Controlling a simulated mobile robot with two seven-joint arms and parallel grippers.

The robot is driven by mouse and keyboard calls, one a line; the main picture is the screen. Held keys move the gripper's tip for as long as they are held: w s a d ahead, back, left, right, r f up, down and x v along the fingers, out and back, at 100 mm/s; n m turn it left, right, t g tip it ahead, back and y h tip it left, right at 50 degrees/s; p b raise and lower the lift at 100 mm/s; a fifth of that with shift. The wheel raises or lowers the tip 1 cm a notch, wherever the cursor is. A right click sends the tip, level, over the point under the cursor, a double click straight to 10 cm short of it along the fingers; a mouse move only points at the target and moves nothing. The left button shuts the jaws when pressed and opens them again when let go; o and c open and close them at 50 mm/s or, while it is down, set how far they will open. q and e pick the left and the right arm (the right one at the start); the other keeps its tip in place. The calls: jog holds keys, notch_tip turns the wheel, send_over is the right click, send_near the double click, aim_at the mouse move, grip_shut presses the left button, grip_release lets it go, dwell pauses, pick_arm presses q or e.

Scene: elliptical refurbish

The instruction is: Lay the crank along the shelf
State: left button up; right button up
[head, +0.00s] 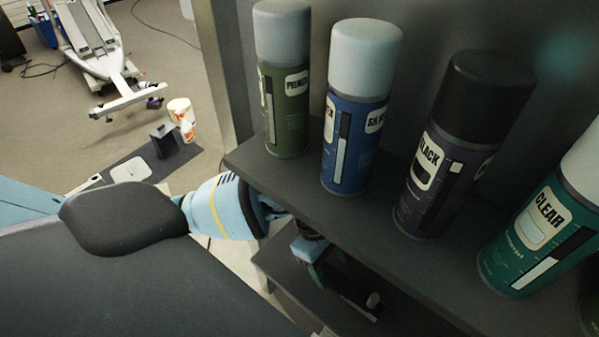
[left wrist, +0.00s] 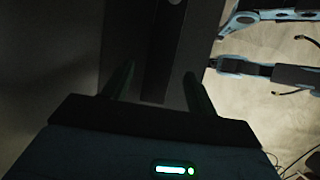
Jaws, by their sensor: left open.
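A dark bar that looks like the crank (left wrist: 163,55) lies on the lower shelf (head: 283,262). In the left wrist view it runs up between my fingers, with a round feature near the top edge. In the head view a small pale stub (head: 373,300) shows at what seems to be its far end; the rest is dim. My left gripper (head: 340,282) reaches in under the upper shelf. Its fingers (left wrist: 158,82) are open, one on each side of the bar, with gaps visible. Whether the bar touches the shelf all along is too dark to tell. My right gripper is not in view.
The upper shelf (head: 290,187) hangs over my left gripper. It holds several spray cans, among them green (head: 283,95), blue (head: 355,125) and black-capped (head: 450,160) ones. A white bottle (head: 182,118) and a dark mat (head: 125,160) are on the floor at left.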

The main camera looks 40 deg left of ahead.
pick_arm(q)
jog(key=a+b, duration=0.1)
jog(key=a, duration=0.8)
jog(key=shift+w+a+b, duration=0.1)
jog(key=shift+b, duration=0.3)
